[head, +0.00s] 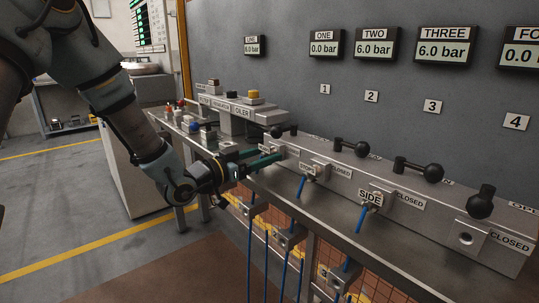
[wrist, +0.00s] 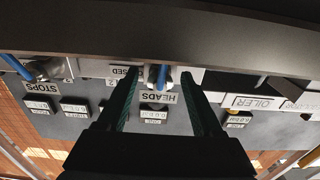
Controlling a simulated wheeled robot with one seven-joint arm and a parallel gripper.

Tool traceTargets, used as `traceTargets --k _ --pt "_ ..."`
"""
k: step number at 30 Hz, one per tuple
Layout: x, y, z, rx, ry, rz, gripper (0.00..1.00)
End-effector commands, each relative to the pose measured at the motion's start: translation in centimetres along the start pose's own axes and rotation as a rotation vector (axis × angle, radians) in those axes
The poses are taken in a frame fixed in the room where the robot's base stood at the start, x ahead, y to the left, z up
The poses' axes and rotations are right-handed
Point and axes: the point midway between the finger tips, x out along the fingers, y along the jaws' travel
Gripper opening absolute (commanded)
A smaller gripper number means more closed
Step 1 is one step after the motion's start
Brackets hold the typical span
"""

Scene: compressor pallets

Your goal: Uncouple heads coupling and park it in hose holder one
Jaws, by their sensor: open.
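The heads coupling (wrist: 161,76) sits at the manifold front above the HEADS label (wrist: 158,97) in the wrist view, with a blue hose on it. My gripper (wrist: 159,82) is open, one green finger on each side of the coupling, with visible gaps. In the head view my gripper (head: 265,161) reaches the left end of the valve manifold (head: 410,200) and hides the heads coupling. Hose holders (head: 290,238) hang below the bench edge with blue hoses; I cannot tell which is holder one.
Black valve handles (head: 419,170) line the manifold top. The SIDE coupling (head: 371,206) and its hose are to the right. The OILER unit (head: 243,112) and small coloured parts are to the left. Display ONE (head: 325,45) reads 0.0 bar. Open floor lies left of the bench.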

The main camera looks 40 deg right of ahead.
Motion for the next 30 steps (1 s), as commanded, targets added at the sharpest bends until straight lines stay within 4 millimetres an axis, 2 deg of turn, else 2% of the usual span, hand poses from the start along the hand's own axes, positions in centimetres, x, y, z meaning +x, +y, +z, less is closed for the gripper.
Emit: traceTargets --k 6,24,30 --pt "-0.01 0.0 0.01 0.0 0.0 0.0 0.65" --pt "-0.01 -0.01 0.0 0.0 0.0 0.0 0.0" --pt "-0.01 -0.01 0.0 0.0 0.0 0.0 0.0"
